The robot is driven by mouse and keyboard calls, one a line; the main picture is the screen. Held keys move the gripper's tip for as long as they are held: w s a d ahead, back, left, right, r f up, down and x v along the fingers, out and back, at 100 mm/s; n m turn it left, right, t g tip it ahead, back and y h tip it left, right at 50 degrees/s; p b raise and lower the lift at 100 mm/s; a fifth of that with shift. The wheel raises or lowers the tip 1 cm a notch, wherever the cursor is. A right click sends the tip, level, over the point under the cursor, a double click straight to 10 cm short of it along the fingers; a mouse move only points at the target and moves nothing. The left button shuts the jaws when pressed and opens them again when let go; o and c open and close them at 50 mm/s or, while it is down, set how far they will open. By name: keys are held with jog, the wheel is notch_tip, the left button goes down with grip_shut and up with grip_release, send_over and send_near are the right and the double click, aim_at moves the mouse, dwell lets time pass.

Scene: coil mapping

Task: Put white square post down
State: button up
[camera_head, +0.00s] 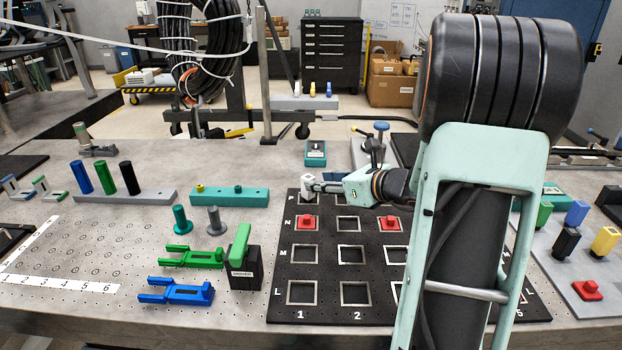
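The white square post (307,182) is a small pale block at the far left of the black board (331,314), by row P, column 1. My gripper (314,187) reaches in from the right, and its fingertips are on the post. The fingers look shut on it, though they are small in this view. The post's lower part is hard to make out, so I cannot tell whether it sits in the square opening or just above it. My arm covers much of the board's right side.
Red square pieces stand in row N, columns 1 (306,223) and 3 (390,224). Left of the board are a green-handled black block (244,268), green (195,257) and blue (180,291) forked tools. A grey tray (578,245) of coloured posts lies right.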

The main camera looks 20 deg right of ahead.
jog(key=v, duration=0.6)
jog(key=shift+p, duration=0.35)
jog(key=shift+d, duration=0.1)
